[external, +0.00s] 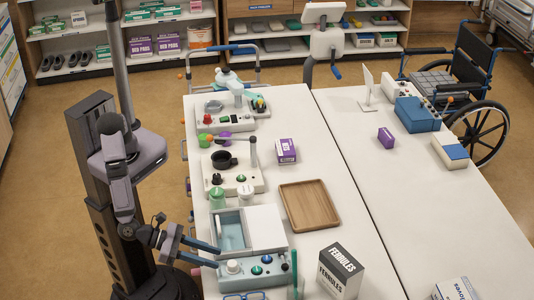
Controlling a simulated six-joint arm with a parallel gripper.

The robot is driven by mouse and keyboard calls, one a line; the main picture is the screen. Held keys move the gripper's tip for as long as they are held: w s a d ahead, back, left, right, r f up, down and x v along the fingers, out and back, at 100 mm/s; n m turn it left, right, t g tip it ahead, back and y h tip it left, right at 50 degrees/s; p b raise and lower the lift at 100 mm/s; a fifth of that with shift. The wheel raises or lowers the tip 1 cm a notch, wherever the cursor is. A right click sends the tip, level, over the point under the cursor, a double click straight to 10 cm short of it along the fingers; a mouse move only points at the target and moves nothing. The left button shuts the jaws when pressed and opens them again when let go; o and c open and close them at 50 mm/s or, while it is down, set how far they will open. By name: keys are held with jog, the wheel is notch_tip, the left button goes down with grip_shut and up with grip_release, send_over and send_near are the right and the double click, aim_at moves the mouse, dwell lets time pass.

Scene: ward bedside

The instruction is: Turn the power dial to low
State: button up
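A light-blue and white device (264,228) with an open bin stands near the table's front left. I cannot read any dial marks or tell the setting. My gripper (217,257) is open, its two grey-blue fingers spread and pointing right. The fingertips are just left of the knob, and I cannot tell if they touch it. Another device (256,183) behind has a dark knob (217,179); labels are too small to show which is the power dial.
A FERRULES box (342,272) and a wooden tray (309,206) stand to the right. A green jar (217,198) is behind the bin. Blue glasses (243,296) lie at the front edge. The table's middle right (350,200) is clear.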

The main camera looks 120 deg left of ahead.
aim_at(227, 267)
jog(key=w+y+b, duration=0.1)
jog(key=b, duration=0.2)
jog(key=w+d+f+n+y+b, duration=0.1)
jog(key=w+y+b, duration=0.1)
jog(key=b, duration=0.1)
jog(key=w+d+n+y+b, duration=0.1)
jog(key=b, duration=0.2)
jog(key=shift+w+d+f+t+y, duration=0.25)
jog(key=shift+w+f+t+y, duration=0.05)
jog(key=shift+w+y, duration=0.1)
jog(key=n+y+b, duration=0.1)
jog(key=b, duration=0.1)
jog(key=f+n+g+y+b, duration=0.1)
jog(key=b, duration=0.1)
jog(key=shift+s+d, duration=0.15)
jog(key=shift+s, duration=0.25)
jog(key=shift+s+f+n+g+y+b, duration=0.5)
jog(key=shift+n+g+y+b, duration=0.25)
jog(key=shift+b, duration=0.3)
jog(key=shift+s+f+n+g+y+b, duration=0.1)
jog(key=shift+s+n+g+y+b, duration=0.15)
jog(key=shift+s+g+b, duration=0.2)
